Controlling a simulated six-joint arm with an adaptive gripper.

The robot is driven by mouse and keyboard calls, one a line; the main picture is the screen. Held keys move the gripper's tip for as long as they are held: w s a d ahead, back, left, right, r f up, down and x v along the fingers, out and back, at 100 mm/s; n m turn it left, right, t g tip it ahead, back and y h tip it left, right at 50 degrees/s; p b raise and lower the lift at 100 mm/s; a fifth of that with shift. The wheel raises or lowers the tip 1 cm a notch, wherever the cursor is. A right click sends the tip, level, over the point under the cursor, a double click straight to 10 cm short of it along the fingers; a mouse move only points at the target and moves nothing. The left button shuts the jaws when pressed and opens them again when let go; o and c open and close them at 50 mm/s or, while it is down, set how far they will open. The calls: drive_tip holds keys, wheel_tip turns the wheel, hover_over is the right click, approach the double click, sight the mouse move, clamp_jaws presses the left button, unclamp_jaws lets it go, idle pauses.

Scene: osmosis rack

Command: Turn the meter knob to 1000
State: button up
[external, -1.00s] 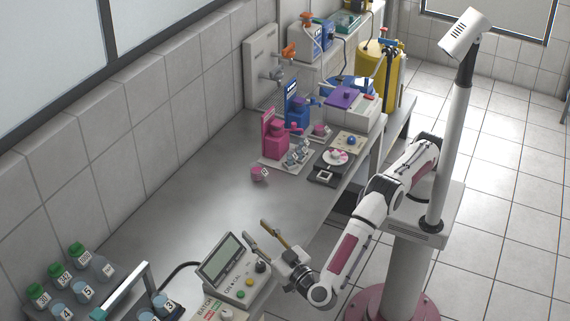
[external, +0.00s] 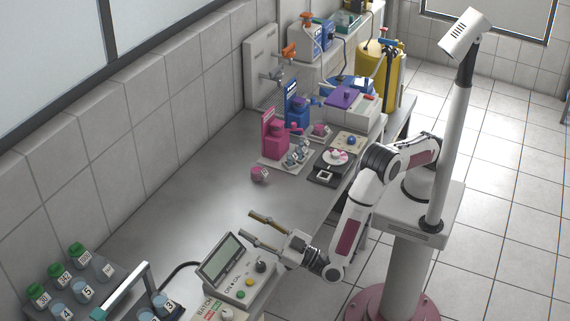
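The meter (external: 232,272) is a light box with a grey screen (external: 222,257), standing at the near right edge of the bench. A black knob (external: 261,267) sits on its upper right, with a yellow and a green button below it. The knob's setting is too small to read. My gripper (external: 254,226) is open and empty, its two long brownish fingers pointing left over the bench, above and beyond the meter. It is apart from the knob.
A small pink cup (external: 258,174), pink and blue dispensers (external: 275,138) and a scale (external: 332,165) stand farther back. The middle of the bench is clear.

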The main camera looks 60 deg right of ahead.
drive_tip(key=f+n+y, duration=0.1)
drive_tip(key=n+y, duration=0.1)
drive_tip(key=y, duration=0.1)
drive_tip(key=n+g+y, duration=0.3)
drive_tip(key=g+y, duration=0.3)
drive_tip(key=g, duration=0.3)
approach(261, 264)
drive_tip(key=shift+w+a+f, duration=0.1)
drive_tip(key=shift+w+a, duration=0.2)
drive_tip(key=shift+w, duration=0.2)
drive_tip(key=shift+w+a+f, duration=0.1)
drive_tip(key=shift+w+a, duration=0.15)
drive_tip(key=shift+w, duration=0.25)
drive_tip(key=shift+s+a+g, duration=0.1)
drive_tip(key=shift+a+g, duration=0.05)
drive_tip(key=shift+g, duration=0.15)
drive_tip(key=shift+m, duration=0.3)
drive_tip(key=shift+a, duration=0.15)
drive_tip(key=shift+x, duration=3.85)
clamp_jaws()
